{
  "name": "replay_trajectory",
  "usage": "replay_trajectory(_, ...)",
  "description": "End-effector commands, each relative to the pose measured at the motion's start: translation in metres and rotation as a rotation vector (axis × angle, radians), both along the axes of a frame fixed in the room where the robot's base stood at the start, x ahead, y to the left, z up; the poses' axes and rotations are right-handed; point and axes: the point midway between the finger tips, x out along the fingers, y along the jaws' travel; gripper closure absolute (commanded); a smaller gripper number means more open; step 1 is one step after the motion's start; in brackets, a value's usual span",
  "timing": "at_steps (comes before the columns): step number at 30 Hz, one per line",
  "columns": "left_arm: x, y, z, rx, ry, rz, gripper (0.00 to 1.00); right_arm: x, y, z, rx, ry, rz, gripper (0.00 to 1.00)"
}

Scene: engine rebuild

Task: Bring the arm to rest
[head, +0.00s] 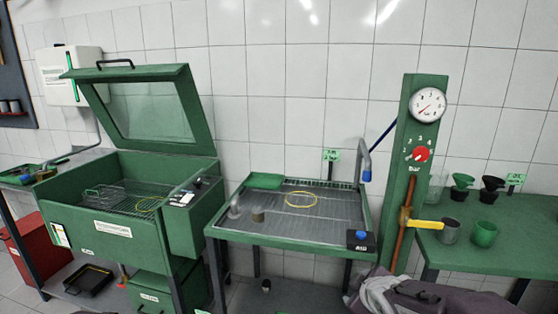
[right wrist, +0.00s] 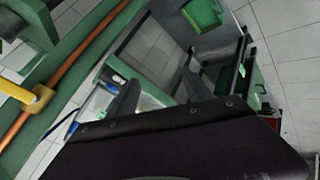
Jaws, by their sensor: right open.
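My right arm (head: 415,296) shows at the lower right edge of the head view as a purple-grey, partly cut-off shape, in front of the bench and post. In the right wrist view a dark riveted cover fills the bottom. Above it stand two dark finger-like shapes of my right gripper (right wrist: 160,88), apart with nothing seen between them. My left gripper is not in view.
A green washer cabinet (head: 70,212) with raised lid (head: 86,78) stands left. A draining table (head: 222,233) holds a yellow ring (head: 301,199) and green tray (head: 265,180). A gauge post (head: 398,170) rises beside a green bench (head: 465,250) with several cups.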

Motion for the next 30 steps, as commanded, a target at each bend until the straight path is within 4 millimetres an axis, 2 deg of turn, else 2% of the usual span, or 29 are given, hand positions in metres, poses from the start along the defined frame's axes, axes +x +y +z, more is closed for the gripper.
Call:
replay_trajectory(1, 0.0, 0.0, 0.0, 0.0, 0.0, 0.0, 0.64, -0.024, 0.006, -0.029, 0.064, 0.099, -0.066, 0.41)
replay_trajectory(3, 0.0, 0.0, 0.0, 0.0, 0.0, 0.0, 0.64, -0.058, 0.011, -0.061, 0.147, 0.227, -0.177, 0.41)
replay_trajectory(6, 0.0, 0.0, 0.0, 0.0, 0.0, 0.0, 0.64, -0.107, 0.014, -0.095, 0.246, 0.389, -0.346, 0.41)
replay_trajectory(9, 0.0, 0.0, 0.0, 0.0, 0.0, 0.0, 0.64, -0.155, 0.018, -0.118, 0.336, 0.538, -0.539, 0.41)
replay_trajectory(12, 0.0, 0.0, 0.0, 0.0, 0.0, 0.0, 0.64, -0.195, 0.026, -0.127, 0.439, 0.664, -0.796, 0.41)
replay_trajectory(13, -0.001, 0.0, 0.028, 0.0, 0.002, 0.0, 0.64, -0.192, 0.026, -0.099, 0.435, 0.655, -0.78, 0.41)
replay_trajectory(21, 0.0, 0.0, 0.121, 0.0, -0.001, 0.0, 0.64, -0.19, 0.025, -0.005, 0.431, 0.65, -0.77, 0.41)
replay_trajectory(25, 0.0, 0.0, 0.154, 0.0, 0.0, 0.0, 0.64, -0.19, 0.025, 0.028, 0.431, 0.65, -0.768, 0.41)
replay_trajectory(27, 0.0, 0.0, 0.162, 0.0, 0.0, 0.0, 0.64, -0.19, 0.025, 0.036, 0.431, 0.648, -0.768, 0.41)
replay_trajectory(30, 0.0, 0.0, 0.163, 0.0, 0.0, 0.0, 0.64, -0.19, 0.025, 0.037, 0.431, 0.648, -0.768, 0.41)
